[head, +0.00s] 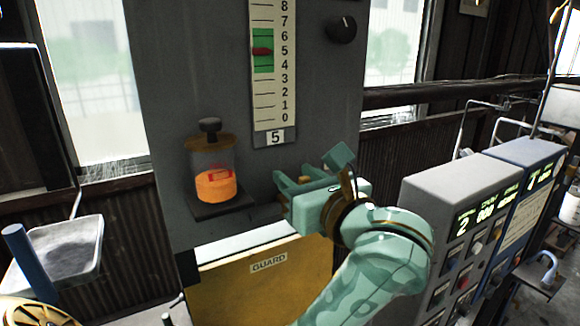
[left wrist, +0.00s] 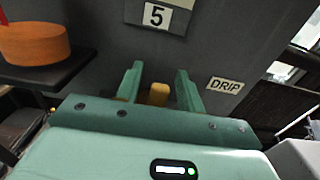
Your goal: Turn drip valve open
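The drip valve shows in the left wrist view as a small yellow knob (left wrist: 158,94) on the dark grey panel, left of a DRIP label (left wrist: 225,85). My left gripper (left wrist: 160,82) is open, with one finger on each side of the knob. Gaps show between the knob and both fingers, so it is not clamped. In the head view my left gripper (head: 308,174) is up against the panel, right of a jar of orange liquid (head: 215,187), and hides the valve. My right gripper is in neither view.
The jar stands on a small dark shelf (head: 222,208) close left of my gripper. A level scale (head: 271,95) with a 5 plate is above. A yellow GUARD panel (head: 265,285) lies below. Control boxes (head: 440,190) stand to the right. A black knob (head: 342,30) is higher up.

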